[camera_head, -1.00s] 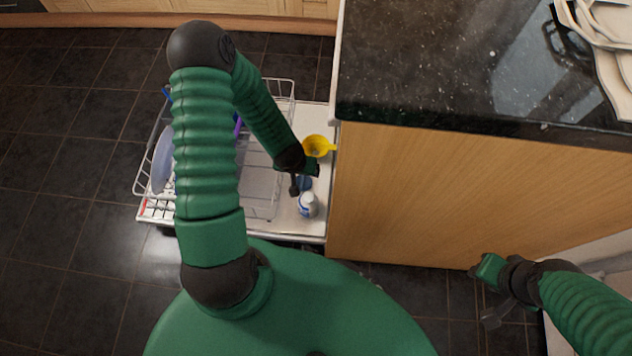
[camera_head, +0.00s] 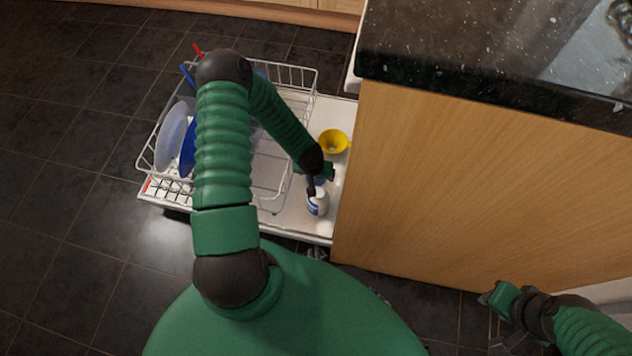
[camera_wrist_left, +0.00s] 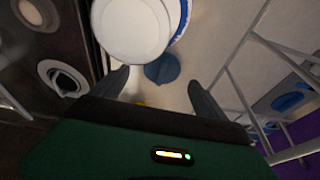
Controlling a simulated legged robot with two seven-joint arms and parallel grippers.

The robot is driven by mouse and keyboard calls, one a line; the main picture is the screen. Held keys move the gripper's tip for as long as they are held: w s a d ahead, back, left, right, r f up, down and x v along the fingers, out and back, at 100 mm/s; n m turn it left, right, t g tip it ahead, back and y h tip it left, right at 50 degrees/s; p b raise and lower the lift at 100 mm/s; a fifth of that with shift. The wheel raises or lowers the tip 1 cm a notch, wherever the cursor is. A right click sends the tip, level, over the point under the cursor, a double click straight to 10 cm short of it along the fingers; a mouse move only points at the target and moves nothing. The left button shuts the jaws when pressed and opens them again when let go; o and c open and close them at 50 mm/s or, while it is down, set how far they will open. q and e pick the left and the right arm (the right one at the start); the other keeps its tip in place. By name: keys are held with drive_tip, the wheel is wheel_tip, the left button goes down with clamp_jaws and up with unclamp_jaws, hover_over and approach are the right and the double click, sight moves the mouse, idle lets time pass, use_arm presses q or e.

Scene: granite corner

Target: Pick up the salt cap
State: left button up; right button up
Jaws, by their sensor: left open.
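The blue salt cap (camera_wrist_left: 162,69) lies on the pale surface in the left wrist view, beside the white salt bottle (camera_wrist_left: 130,30). The bottle, white with a blue band, stands upright in the head view (camera_head: 317,204). My left gripper (camera_wrist_left: 157,83) is open and empty, with its fingers to either side of the cap in the picture; I cannot tell the height gap. In the head view my left gripper (camera_head: 314,186) is just behind the bottle and mostly hides the cap. My right gripper (camera_head: 496,300) is low at the right, far from the cap; its jaw opening is unclear.
A yellow funnel (camera_head: 333,141) stands behind my left gripper. A white wire dish rack (camera_head: 287,150) with plates is to the left. The wooden cabinet side (camera_head: 430,190) and dark granite counter (camera_head: 460,70) close off the right.

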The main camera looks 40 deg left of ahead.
use_arm(q)
drive_tip(key=b+x, duration=0.1)
drive_tip(key=x, duration=0.2)
drive_tip(key=shift+s+a+f+b, duration=0.1)
drive_tip(key=shift+f+b, duration=0.2)
drive_tip(key=shift+b, duration=0.05)
drive_tip(key=shift+r, duration=0.25)
drive_tip(key=c, duration=1.4)
use_arm(e)
drive_tip(key=x, duration=0.2)
drive_tip(key=shift+s+f, duration=0.2)
drive_tip(key=shift+f, duration=0.3)
